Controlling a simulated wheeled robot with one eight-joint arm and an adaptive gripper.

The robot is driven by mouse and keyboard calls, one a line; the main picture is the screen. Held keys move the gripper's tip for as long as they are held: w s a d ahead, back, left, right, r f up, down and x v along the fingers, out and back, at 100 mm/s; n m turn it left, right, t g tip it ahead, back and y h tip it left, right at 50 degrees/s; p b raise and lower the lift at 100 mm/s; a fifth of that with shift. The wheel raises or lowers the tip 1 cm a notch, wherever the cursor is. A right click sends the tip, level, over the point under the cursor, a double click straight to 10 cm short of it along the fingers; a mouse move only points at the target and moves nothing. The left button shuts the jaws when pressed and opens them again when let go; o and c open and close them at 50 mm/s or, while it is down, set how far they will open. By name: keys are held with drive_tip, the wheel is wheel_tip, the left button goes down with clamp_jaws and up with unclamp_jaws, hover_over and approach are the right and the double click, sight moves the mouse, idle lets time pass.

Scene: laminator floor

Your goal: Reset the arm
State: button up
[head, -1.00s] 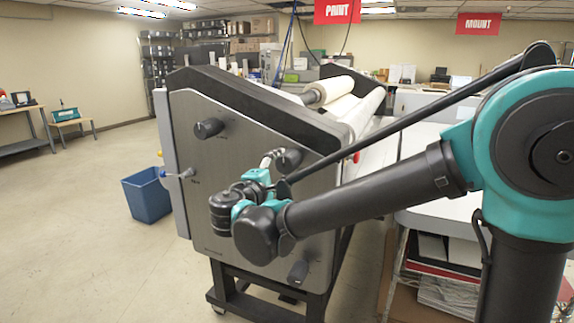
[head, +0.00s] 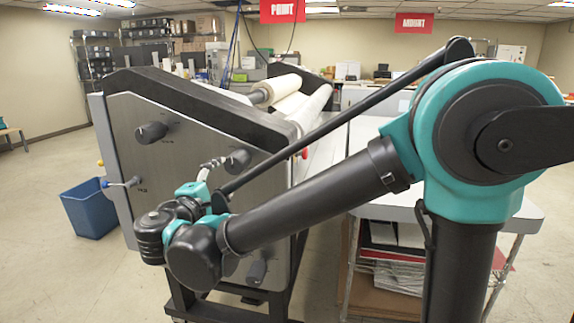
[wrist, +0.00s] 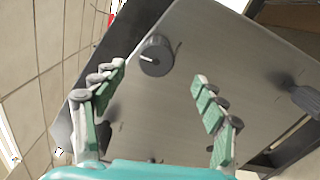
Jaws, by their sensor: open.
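My arm reaches from the right side of the head view across to the left, bent down at its teal elbow. My gripper (head: 214,165) is at the grey side panel of the laminator (head: 190,125), small and partly hidden by my wrist, close to the black middle knob (head: 237,161). In the wrist view, my gripper (wrist: 160,77) shows two green-padded fingers spread apart with nothing between them. A round black knob with a white mark (wrist: 156,55) lies beyond the fingertips, apart from them. I cannot tell how far the fingertips are from the panel.
A blue bin (head: 90,207) stands on the floor left of the laminator, near a lever (head: 125,183) on the panel. Another knob (head: 151,132) sits at the upper left. A white table (head: 345,190) with stacked sheets below stands at right. The left floor is open.

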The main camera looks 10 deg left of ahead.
drive_tip(key=w+d+f+m+g+h, duration=0.1)
drive_tip(key=w+d+f+m+g, duration=0.2)
drive_tip(key=d+f, duration=0.5)
drive_tip(key=w+d+f+m+g+h, duration=0.1)
drive_tip(key=w+d+f+m+g, duration=0.15)
drive_tip(key=d, duration=0.95)
drive_tip(key=w+d+f+m+g+h, duration=0.2)
drive_tip(key=w+d+f+g, duration=0.15)
drive_tip(key=d+f, duration=0.45)
drive_tip(key=s+d+f+m+g+y, duration=0.2)
drive_tip(key=s+d+f+m, duration=0.3)
drive_tip(key=d, duration=0.4)
drive_tip(key=s+d+f+m+g+y, duration=0.2)
drive_tip(key=s+d+f+m+y, duration=0.1)
drive_tip(key=s+d+f+m, duration=0.3)
drive_tip(key=s+d+f, duration=0.2)
drive_tip(key=s+d, duration=0.1)
drive_tip(key=shift+s+g+y, duration=0.15)
drive_tip(key=shift+g+y, duration=0.15)
drive_tip(key=shift+r, duration=0.1)
